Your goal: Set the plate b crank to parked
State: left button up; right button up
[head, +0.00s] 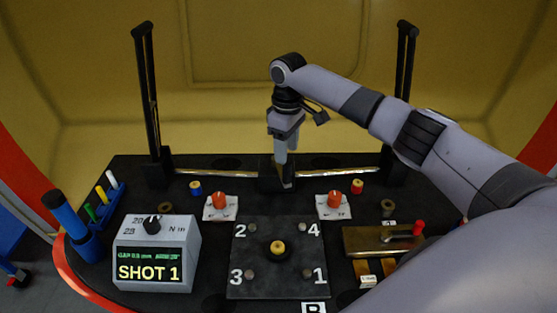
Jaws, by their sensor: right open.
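A dark square plate (259,283) lies at the middle front, with numbers 1 to 4 at its corners and a yellow-topped knob at its centre. A white "B" label (314,307) shows just in front of it. A crank-like lever with a red knob (419,228) sits on a brass plate (357,241) at the right; I cannot tell whether this is the plate b crank. My right gripper (284,180) points down at the black block behind the square plate, open, away from the lever. Contact with the block cannot be told. My left gripper is out of view.
Two orange-red knobs on white bases (219,205) (335,204) stand behind the square plate. A display box (190,255) reading "SHOT 1" is at the left, beside a blue pen holder (88,246). Black uprights (150,110) (401,110) rise at the back. My right arm covers the right side.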

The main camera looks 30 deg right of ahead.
aim_at(287, 168)
jog(key=f, duration=0.6)
jog(key=shift+s+f, duration=0.2)
jog(key=shift+f, duration=0.2)
jog(key=shift+c, duration=0.4)
grip_shut()
